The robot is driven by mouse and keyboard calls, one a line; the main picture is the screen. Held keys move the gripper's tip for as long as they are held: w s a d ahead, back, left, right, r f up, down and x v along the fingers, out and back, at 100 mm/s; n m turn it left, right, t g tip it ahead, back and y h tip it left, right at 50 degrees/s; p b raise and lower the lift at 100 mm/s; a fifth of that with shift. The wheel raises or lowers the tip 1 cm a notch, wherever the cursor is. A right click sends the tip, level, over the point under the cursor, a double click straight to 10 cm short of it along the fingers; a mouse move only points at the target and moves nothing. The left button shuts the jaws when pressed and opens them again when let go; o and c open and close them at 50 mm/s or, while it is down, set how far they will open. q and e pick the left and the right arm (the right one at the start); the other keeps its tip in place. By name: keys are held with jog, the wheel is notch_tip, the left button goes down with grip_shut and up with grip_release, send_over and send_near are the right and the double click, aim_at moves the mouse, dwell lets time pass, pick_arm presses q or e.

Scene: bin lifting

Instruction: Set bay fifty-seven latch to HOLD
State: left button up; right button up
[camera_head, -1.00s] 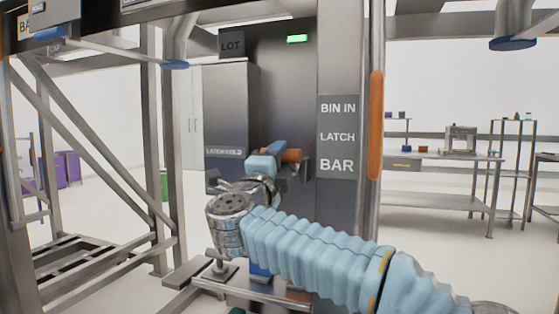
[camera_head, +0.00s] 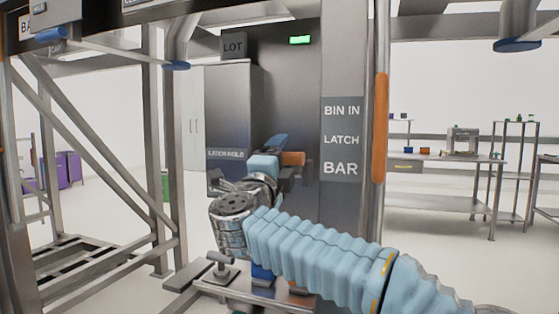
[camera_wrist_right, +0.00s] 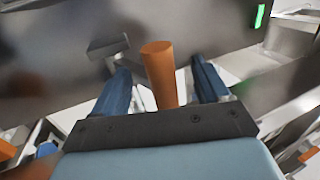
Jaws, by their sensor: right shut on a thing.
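The latch handle is an orange round grip (camera_head: 293,158) on the front of the grey bay column, left of the sign in the head view. My right gripper (camera_head: 279,143) is at this handle, shut on it. In the right wrist view the orange handle (camera_wrist_right: 159,75) stands between the two blue fingers of my right gripper (camera_wrist_right: 162,85). A label reading LATCH HOLD (camera_head: 226,154) is on the grey cabinet face to the left. The latch's pivot is partly hidden by my wrist. My left gripper is not in view.
A sign (camera_head: 341,139) reads BIN IN, LATCH, BAR. A green light (camera_head: 300,40) glows above, beside a LOT plate (camera_head: 233,46). A vertical post with an orange sleeve (camera_head: 380,128) stands right of the sign. A metal frame (camera_head: 155,140) is at left, a workbench (camera_head: 440,160) at right.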

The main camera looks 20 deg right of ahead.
jog(key=shift+s+d+r+h, duration=0.25)
jog(key=shift+d+r+h, duration=0.1)
jog(key=shift+d+h, duration=0.05)
jog(key=b+v, duration=0.3)
jog(key=v, duration=1.1)
jog(key=shift+w+a+y+b, duration=0.2)
jog(key=shift+a+y+b, duration=0.05)
jog(key=shift+y+b, duration=0.15)
jog(key=shift+f, duration=0.1)
